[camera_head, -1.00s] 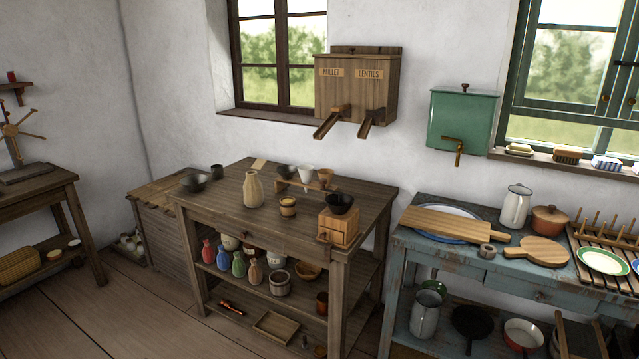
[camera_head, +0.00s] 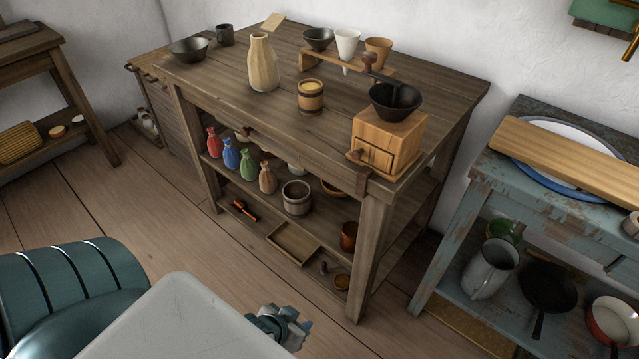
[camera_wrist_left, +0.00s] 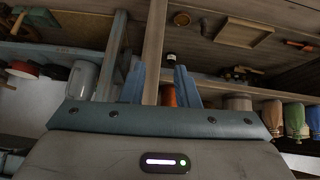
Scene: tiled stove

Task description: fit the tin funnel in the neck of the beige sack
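The beige sack (camera_head: 263,70) stands upright on the dark wooden table, its narrow neck at the top. A small rack (camera_head: 322,61) behind it holds three funnels: a dark grey one (camera_head: 318,38), which looks like the tin funnel, a white one (camera_head: 347,44) and a tan one (camera_head: 378,50). My left gripper (camera_head: 292,328) is low in front of the table, well below and apart from sack and funnels. In the left wrist view its two fingers (camera_wrist_left: 160,80) are apart with nothing held. My right gripper is not in view.
Small coloured sacks stand on the shelf below. A blue table (camera_head: 475,215) stands to the right.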

